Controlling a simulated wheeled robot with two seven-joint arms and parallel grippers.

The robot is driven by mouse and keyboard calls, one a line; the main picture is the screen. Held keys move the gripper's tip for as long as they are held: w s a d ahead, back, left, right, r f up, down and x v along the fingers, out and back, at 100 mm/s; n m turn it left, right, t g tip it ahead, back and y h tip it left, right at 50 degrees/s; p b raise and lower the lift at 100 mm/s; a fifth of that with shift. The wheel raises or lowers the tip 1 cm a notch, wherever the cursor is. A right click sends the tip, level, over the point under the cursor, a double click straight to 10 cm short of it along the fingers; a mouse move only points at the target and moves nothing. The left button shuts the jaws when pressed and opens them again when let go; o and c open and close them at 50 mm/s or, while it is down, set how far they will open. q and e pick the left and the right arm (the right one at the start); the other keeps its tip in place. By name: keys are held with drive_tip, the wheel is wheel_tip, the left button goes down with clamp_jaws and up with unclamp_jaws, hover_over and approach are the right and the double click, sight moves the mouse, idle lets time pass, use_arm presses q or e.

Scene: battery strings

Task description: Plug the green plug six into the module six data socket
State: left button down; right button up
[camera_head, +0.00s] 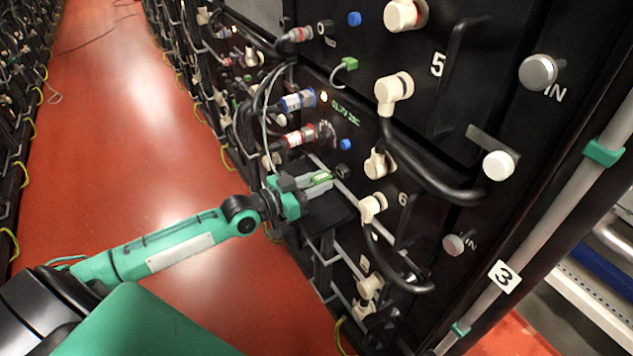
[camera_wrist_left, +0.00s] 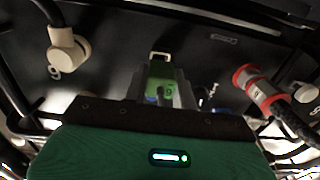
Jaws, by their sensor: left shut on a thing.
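My left gripper (camera_head: 312,182) is shut on the green plug six (camera_head: 320,178), in front of the black rack at module six. The plug also shows between the fingers in the left wrist view (camera_wrist_left: 160,82), with a small digit on it and a pale rectangular loop at its far end. The module six panel (camera_wrist_left: 115,75) lies beyond the plug. I cannot make out the data socket clearly, nor tell whether the plug touches the panel. My right gripper is not in view.
A black shelf (camera_head: 328,212) sits just below the gripper. Red (camera_head: 300,136) and blue (camera_head: 298,101) connectors are above it. White elbow connectors (camera_head: 372,207) with thick black cables are to the right. Another green plug (camera_head: 346,65) sits higher up. The red floor aisle (camera_head: 120,120) is clear.

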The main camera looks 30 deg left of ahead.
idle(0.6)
use_arm(q)
drive_tip(key=shift+r+p, duration=0.1)
drive_tip(key=shift+p, duration=0.35)
idle(0.4)
drive_tip(key=shift+x, duration=1.45)
drive_tip(key=c, duration=1.1)
unclamp_jaws()
drive_tip(key=shift+o, duration=0.2)
